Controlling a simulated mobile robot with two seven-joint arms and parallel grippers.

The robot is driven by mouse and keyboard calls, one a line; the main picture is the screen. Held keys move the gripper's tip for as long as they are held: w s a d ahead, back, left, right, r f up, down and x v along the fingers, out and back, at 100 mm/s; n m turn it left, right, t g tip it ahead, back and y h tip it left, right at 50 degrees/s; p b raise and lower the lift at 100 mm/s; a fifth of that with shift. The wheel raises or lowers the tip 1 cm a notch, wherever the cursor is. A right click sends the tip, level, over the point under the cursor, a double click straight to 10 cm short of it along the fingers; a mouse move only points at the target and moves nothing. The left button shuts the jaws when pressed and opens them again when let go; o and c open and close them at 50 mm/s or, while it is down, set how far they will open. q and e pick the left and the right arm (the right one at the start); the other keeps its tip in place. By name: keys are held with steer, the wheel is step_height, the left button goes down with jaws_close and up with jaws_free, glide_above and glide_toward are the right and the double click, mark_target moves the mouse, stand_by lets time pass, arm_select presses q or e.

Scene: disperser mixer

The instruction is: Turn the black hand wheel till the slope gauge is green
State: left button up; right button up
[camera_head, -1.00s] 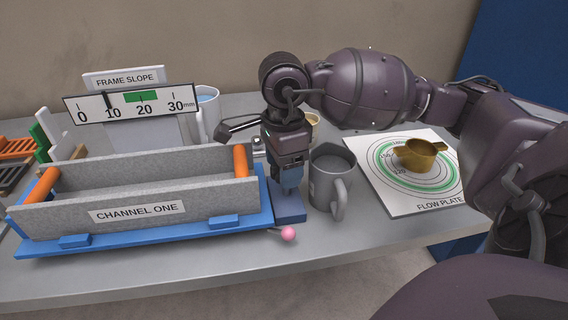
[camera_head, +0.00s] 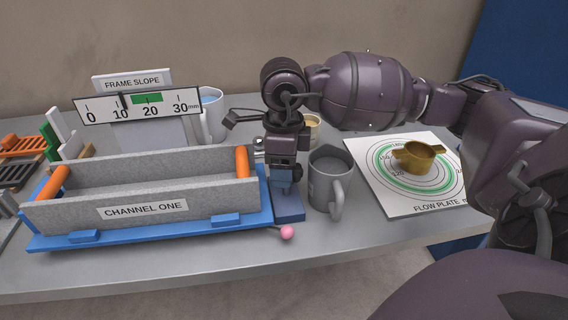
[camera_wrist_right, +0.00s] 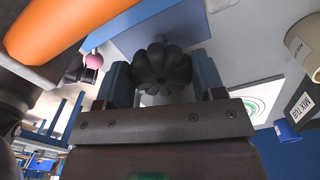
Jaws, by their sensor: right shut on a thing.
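The black lobed hand wheel (camera_wrist_right: 162,68) sits between the blue fingers of my right gripper (camera_wrist_right: 162,82) in the right wrist view. In the head view my right gripper (camera_head: 285,182) points down at the right end of the channel frame and hides the wheel. It is shut on the wheel. The slope gauge (camera_head: 140,106) stands behind the channel, with a scale from 0 to 30 mm. Its black pointer (camera_head: 123,101) is close to 10, just left of the green band (camera_head: 147,98). My left gripper is not in view.
The grey channel (camera_head: 145,208) lies on a blue base. A grey jug (camera_head: 330,182) stands close to the right of my gripper. The flow plate (camera_head: 382,193) carries a brass cup (camera_head: 418,157). A pink ball (camera_head: 287,232) on a short rod sticks out at the front.

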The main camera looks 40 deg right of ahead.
steer(key=o, duration=0.9)
steer(key=shift+r, duration=0.3)
step_height(320, 180, up, 10)
steer(key=shift+r+p, duration=0.1)
steer(key=shift+p, duration=0.8)
